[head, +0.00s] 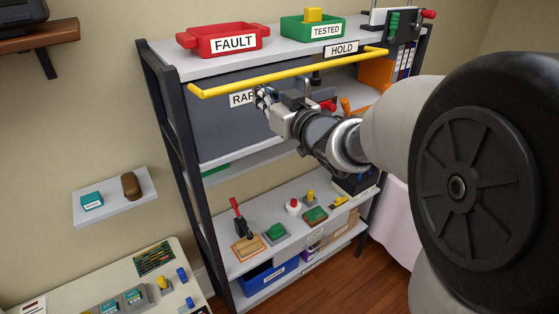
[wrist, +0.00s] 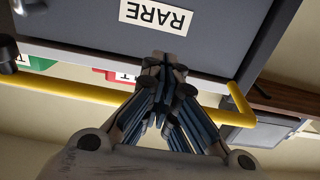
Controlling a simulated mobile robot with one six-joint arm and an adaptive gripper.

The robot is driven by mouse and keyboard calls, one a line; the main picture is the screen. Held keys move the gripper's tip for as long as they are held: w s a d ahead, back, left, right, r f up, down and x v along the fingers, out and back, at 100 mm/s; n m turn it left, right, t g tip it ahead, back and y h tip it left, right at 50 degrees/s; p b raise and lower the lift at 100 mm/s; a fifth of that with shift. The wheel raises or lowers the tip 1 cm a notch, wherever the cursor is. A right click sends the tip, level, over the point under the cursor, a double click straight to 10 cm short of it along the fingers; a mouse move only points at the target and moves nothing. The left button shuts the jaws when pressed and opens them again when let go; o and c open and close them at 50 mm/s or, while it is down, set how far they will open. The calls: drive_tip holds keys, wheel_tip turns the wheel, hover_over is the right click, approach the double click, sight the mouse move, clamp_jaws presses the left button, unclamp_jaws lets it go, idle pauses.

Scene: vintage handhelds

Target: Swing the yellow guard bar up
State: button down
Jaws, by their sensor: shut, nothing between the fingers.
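The yellow guard bar (head: 290,73) runs across the front of the shelf rack, just below the top shelf, with a bent end at the left. In the wrist view the bar (wrist: 75,89) passes across the picture behind my fingers. My gripper (head: 261,97) is shut and empty, just below the bar in the head view, in front of a grey panel marked RARE (head: 218,122). In the wrist view my closed fingertips (wrist: 165,62) point toward this panel (wrist: 80,34). I cannot tell whether the fingers touch the bar or the panel.
On the top shelf stand a red FAULT bin (head: 222,49) and a green TESTED bin (head: 300,33). A lower shelf (head: 240,264) carries several small switches and buttons. A small wall shelf (head: 110,208) and a workbench (head: 50,282) are at the left.

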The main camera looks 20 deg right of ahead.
sight(260, 78)
drive_tip(key=shift+w+r+p, duration=0.1)
drive_tip(key=shift+r+p, duration=0.3)
drive_tip(key=shift+r, duration=0.45)
drive_tip(key=shift+r+p, duration=0.4)
drive_tip(key=shift+r, duration=0.05)
drive_tip(key=shift+w+a+r, duration=0.1)
drive_tip(key=shift+w+r, duration=0.1)
drive_tip(key=shift+r, duration=0.05)
drive_tip(key=shift+w+r+p, duration=0.15)
drive_tip(key=shift+r+p, duration=0.35)
drive_tip(key=shift+p, duration=0.05)
drive_tip(key=shift+w+a+r, duration=0.1)
drive_tip(key=shift+w+r, duration=0.1)
